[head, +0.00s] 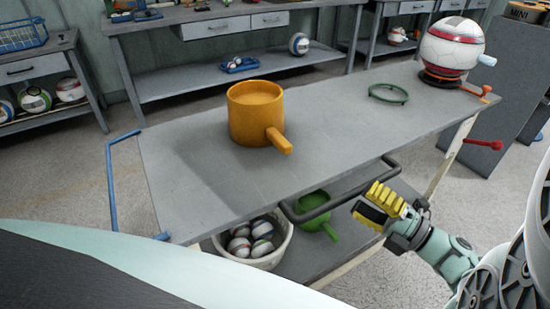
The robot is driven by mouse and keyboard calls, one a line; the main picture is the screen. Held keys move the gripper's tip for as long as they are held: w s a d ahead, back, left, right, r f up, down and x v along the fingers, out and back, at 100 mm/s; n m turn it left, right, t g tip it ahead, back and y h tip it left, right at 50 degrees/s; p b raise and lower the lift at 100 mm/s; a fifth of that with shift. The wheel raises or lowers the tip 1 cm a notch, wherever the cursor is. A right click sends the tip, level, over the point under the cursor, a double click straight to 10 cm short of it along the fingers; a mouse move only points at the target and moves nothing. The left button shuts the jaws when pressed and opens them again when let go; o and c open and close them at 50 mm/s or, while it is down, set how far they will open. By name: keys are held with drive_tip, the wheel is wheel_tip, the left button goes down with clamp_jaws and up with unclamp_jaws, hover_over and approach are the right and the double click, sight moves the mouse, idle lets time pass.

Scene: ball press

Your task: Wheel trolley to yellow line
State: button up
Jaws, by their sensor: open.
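The trolley has a grey top (200,185) and a lower shelf. It spans the middle of the head view. A dark bar handle (318,212) sticks out from its near long side, and a blue bar handle (110,185) is at its left end. My gripper (377,202), with yellow fingers, is open at the right end of the dark handle. It overlaps the trolley's near side in the picture, and I cannot tell whether it touches the handle. No yellow line shows in this view.
On the trolley top stand an orange pot (256,115), a green ring (388,93) and a white-red ball (451,45) on a stand. A white bin of balls (262,258) and a green pan (320,228) sit on the lower shelf. Workbenches (225,75) line the back.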

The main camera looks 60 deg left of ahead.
sight(354, 191)
drive_tip(key=shift+x, duration=1.5)
drive_tip(key=shift+s, duration=0.1)
drive_tip(key=shift+o, duration=0.4)
clamp_jaws()
drive_tip(key=shift+d, duration=0.1)
